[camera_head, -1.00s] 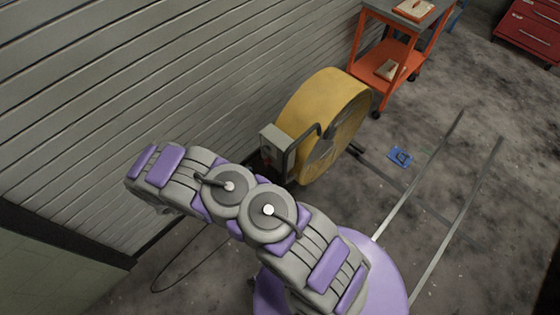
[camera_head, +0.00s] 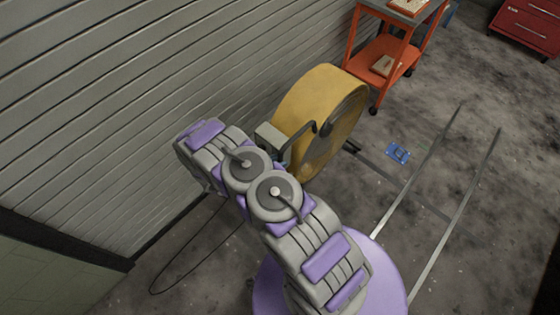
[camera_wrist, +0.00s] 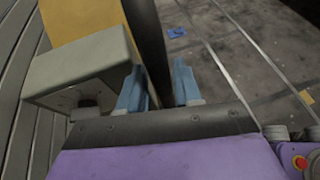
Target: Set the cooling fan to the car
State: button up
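The cooling fan is a large yellow drum (camera_head: 305,105) standing by the wall, with a dark grille facing right, a grey box on its near side and a dark bar handle (camera_head: 301,137). In the wrist view the grey box (camera_wrist: 80,65) is at left and the dark handle bar (camera_wrist: 150,40) runs upward between my blue fingers. My gripper (camera_wrist: 160,85) is open around the bar, with one finger on each side; whether either touches it I cannot tell. No car is in view.
An orange cart (camera_head: 385,55) stands behind the fan and a red cabinet (camera_head: 530,25) at top right. Two metal rails (camera_head: 425,165) lie on the floor at right, near a small blue item (camera_head: 398,153). A dark cable (camera_head: 165,280) loops on the floor. The slatted wall is close at left.

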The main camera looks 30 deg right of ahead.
jog(key=shift+w+d+f, duration=0.1)
jog(key=shift+d+f, duration=0.15)
jog(key=shift+d, duration=0.45)
jog(key=shift+a, duration=0.15)
jog(key=shift+c, duration=0.4)
grip_shut()
